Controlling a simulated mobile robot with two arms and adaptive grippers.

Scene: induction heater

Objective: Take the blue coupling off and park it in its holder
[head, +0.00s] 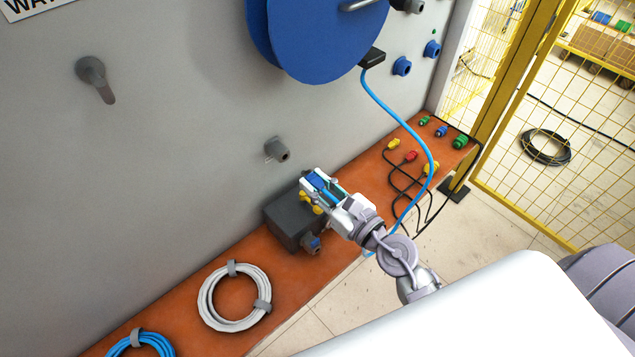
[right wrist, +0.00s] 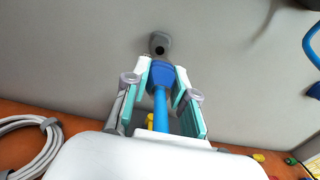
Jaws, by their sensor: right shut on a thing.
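My right gripper (head: 316,181) is shut on the blue coupling (head: 324,184), which lies between its fingers. In the right wrist view the gripper (right wrist: 161,78) has the coupling (right wrist: 162,74) between its teal pads, with its blue cable running back toward me. The grey wall socket (head: 278,150) is bare in the head view, apart from the coupling; it also shows just beyond the coupling in the right wrist view (right wrist: 160,43). A dark grey box (head: 286,222), possibly the holder, stands below the gripper, partly hidden by it. My left gripper is out of view.
A blue reel (head: 315,35) hangs above, its blue hose (head: 408,118) looping down past my right arm. Yellow, red and green plugs lie right on the orange ledge (head: 385,180). A white cable coil (head: 235,297) lies left. A yellow mesh fence (head: 560,120) stands right.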

